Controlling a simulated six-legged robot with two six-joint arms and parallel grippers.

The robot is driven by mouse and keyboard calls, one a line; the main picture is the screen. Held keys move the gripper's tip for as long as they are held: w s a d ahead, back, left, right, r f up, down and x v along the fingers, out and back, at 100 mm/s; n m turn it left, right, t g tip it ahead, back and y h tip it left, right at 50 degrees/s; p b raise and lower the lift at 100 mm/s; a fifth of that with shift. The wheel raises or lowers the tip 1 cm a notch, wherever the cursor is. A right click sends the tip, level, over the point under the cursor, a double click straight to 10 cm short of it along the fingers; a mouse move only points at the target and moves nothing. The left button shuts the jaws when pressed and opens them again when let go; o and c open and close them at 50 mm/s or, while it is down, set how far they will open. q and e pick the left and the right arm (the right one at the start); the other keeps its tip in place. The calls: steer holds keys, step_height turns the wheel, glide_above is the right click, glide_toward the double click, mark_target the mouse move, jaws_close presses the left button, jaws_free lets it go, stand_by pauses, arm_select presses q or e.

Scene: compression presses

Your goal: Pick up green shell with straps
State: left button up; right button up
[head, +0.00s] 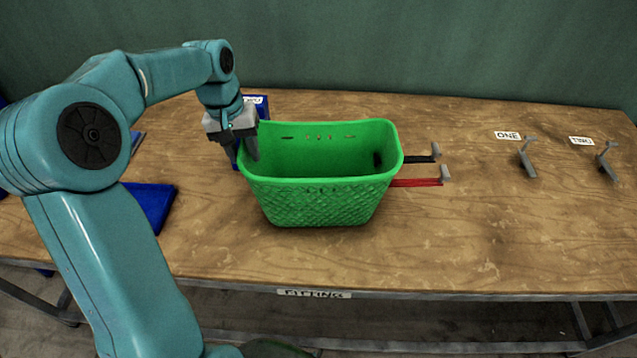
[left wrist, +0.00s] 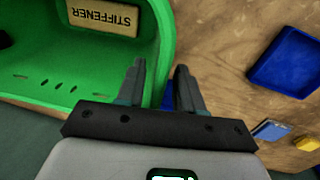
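The green shell (head: 318,203) is an open basket with a perforated pattern, upright on the wooden table. A black strap (head: 418,159) and a red strap (head: 415,183) stick out from its right side, each with a grey end piece. My left gripper (head: 242,150) is at the shell's left rim, open, one finger inside and one outside. The left wrist view shows the rim of the shell (left wrist: 167,40) between the two separated fingers (left wrist: 161,80); contact cannot be told. A tan block marked STIFFENER (left wrist: 105,16) lies inside the shell. My right gripper is not in view.
A blue tray (head: 152,203) lies left of the shell, partly behind my arm. A blue item (head: 262,104) with a label stands behind the gripper. Two grey brackets (head: 526,160) (head: 606,162) with labels stand at the right. The table front (head: 420,265) is clear.

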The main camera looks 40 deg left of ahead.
arm_select(q)
steer(key=shift+w+d+f, duration=0.15)
steer(key=shift+d+f, duration=0.05)
steer(key=shift+f, duration=0.25)
steer(key=shift+a, duration=0.1)
steer(key=shift+f, duration=0.25)
steer(key=shift+c, duration=0.3)
jaws_close()
steer(key=shift+r, duration=0.1)
stand_by(1.1)
